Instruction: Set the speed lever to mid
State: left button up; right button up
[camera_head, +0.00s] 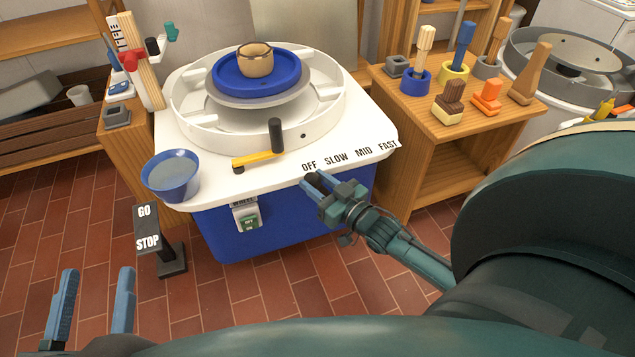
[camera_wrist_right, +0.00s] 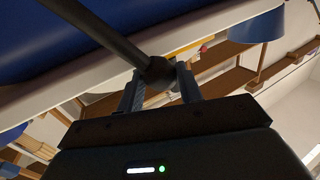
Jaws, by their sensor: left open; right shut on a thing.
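The speed lever (camera_wrist_right: 115,38) is a dark rod with a round knob (camera_wrist_right: 157,70) in the right wrist view. My right gripper (camera_wrist_right: 160,85) is shut on this knob. In the head view my right gripper (camera_head: 312,182) is at the front edge of the white wheel table (camera_head: 215,190), just below the OFF label (camera_head: 309,166) and left of the MID label (camera_head: 363,153). The lever is hidden there, so its exact setting is hard to tell. SLOW (camera_head: 336,159) and FAST (camera_head: 388,145) are also printed on the edge. My left gripper (camera_head: 95,275) is open and empty at bottom left.
A blue bowl (camera_head: 171,177) sits at the table's left front corner. A GO/STOP pedal (camera_head: 148,228) stands on the floor below it. A clay pot (camera_head: 255,60) is on the blue wheel disc (camera_head: 230,85). A wooden tool stand (camera_head: 425,105) is to the right.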

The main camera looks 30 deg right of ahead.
grip_shut()
jog(key=shift+d, duration=0.1)
